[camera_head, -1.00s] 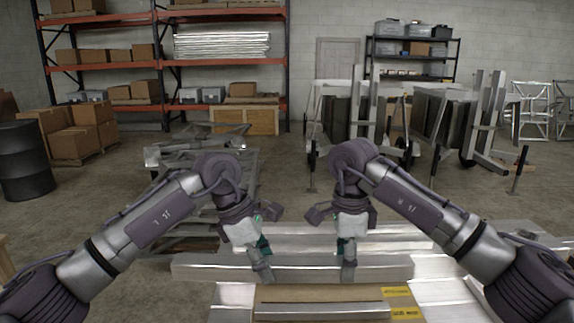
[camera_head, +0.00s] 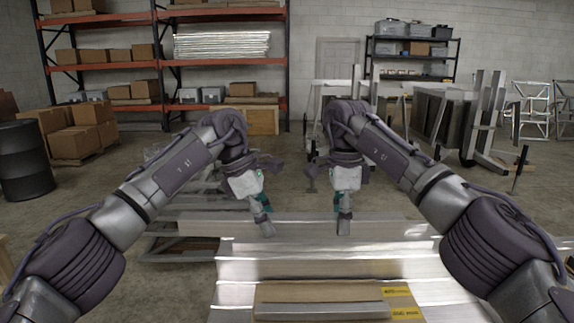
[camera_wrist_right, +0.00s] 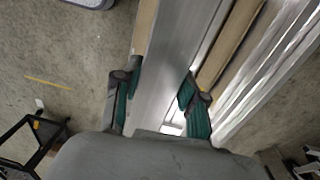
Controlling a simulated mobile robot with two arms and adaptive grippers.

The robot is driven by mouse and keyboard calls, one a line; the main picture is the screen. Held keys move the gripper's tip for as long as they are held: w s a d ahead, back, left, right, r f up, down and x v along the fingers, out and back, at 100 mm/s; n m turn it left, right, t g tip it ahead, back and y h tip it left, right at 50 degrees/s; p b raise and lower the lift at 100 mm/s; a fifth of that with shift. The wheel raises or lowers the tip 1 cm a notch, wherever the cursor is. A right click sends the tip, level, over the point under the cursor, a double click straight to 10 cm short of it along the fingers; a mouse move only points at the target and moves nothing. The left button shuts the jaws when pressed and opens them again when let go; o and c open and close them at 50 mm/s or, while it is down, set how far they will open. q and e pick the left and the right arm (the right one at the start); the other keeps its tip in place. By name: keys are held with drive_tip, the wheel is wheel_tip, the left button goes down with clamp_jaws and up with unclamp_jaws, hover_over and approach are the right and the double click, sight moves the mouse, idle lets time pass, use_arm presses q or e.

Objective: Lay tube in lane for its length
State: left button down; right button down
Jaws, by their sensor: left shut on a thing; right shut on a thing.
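A long silver aluminium tube (camera_head: 300,226) lies crosswise in the head view, at the far side of the bright metal stack. My left gripper (camera_head: 266,232) is shut on its left part, and my right gripper (camera_head: 343,228) is shut on its right part. In the right wrist view the tube (camera_wrist_right: 175,50) runs between the green fingers of my right gripper (camera_wrist_right: 160,85). Tan strips (camera_wrist_right: 232,45) show on both sides of it there. I cannot tell which part is the lane, or whether the tube touches what is below it.
A tan board (camera_head: 330,293) with yellow labels (camera_head: 398,291) lies nearer me, with a shorter aluminium bar (camera_head: 320,312) in front of it. Shiny metal sheets (camera_head: 235,270) surround it. Shelves, boxes and trailer frames stand well behind on the concrete floor.

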use_arm(q)
drive_tip(key=shift+w+r, duration=0.5)
use_arm(e)
drive_tip(key=shift+w+r, duration=0.3)
drive_tip(key=shift+r, duration=0.1)
use_arm(q)
drive_tip(key=shift+s+r, duration=0.1)
drive_tip(key=shift+r, duration=0.05)
use_arm(e)
drive_tip(key=shift+r, duration=0.15)
